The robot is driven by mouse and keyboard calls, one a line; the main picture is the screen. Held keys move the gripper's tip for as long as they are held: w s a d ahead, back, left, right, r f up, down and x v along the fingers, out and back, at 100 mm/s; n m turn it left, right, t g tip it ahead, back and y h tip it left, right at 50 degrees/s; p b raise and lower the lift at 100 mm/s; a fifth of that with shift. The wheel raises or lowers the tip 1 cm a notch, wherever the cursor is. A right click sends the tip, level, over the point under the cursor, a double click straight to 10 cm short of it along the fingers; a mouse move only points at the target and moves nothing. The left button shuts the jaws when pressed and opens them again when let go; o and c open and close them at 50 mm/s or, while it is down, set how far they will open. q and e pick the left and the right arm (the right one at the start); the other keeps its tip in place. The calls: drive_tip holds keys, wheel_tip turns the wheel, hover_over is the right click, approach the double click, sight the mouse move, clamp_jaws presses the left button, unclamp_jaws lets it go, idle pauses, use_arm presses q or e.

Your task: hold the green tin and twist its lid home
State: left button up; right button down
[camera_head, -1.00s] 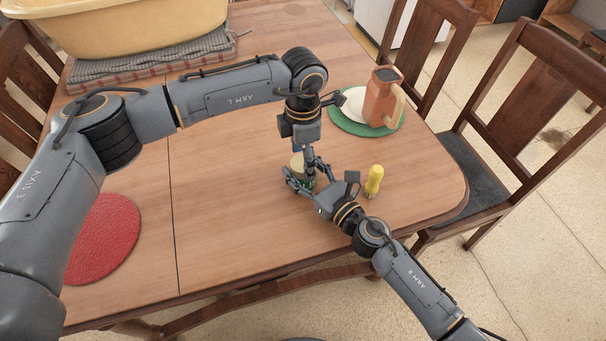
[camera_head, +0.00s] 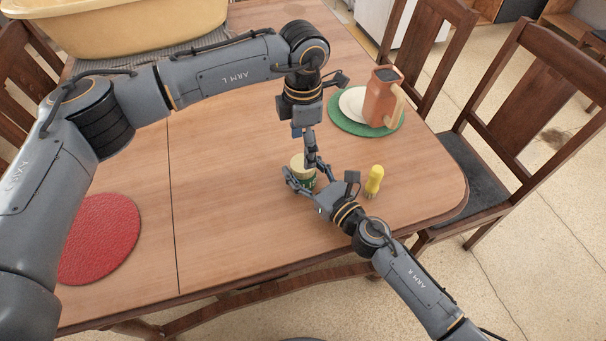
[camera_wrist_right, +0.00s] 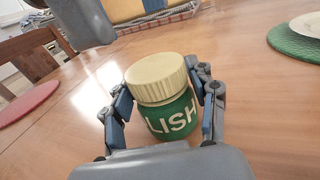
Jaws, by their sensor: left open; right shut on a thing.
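The green tin (camera_wrist_right: 172,118) with pale lettering stands upright on the table between the fingers of my right gripper (camera_wrist_right: 165,112), which is shut on its sides. Its cream ribbed lid (camera_wrist_right: 156,78) sits on top and looks about level; whether it is fully seated I cannot tell. In the head view the tin (camera_head: 309,182) is partly hidden by my right gripper (camera_head: 311,187), and the lid (camera_head: 298,165) shows beside a finger of my left gripper. My left gripper (camera_head: 311,153) is open, pointing down just above and to the right of the lid.
A yellow bottle-shaped thing (camera_head: 374,180) stands right of the tin. A terracotta jug (camera_head: 380,97) and a white plate (camera_head: 352,103) are on a green mat (camera_head: 345,126). A red round mat (camera_head: 100,240) lies at left; a yellow basin (camera_head: 130,30) stands at back left.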

sight(303, 174)
use_arm(q)
drive_tip(key=n, duration=0.1)
drive_tip(key=r+n, duration=0.1)
drive_tip(key=n, duration=0.3)
drive_tip(key=shift+r, duration=0.4)
drive_tip(key=n, duration=0.2)
drive_tip(key=r+n, duration=0.1)
drive_tip(key=n, duration=0.1)
drive_tip(key=shift+r, duration=0.1)
drive_tip(key=shift+f, duration=4.05)
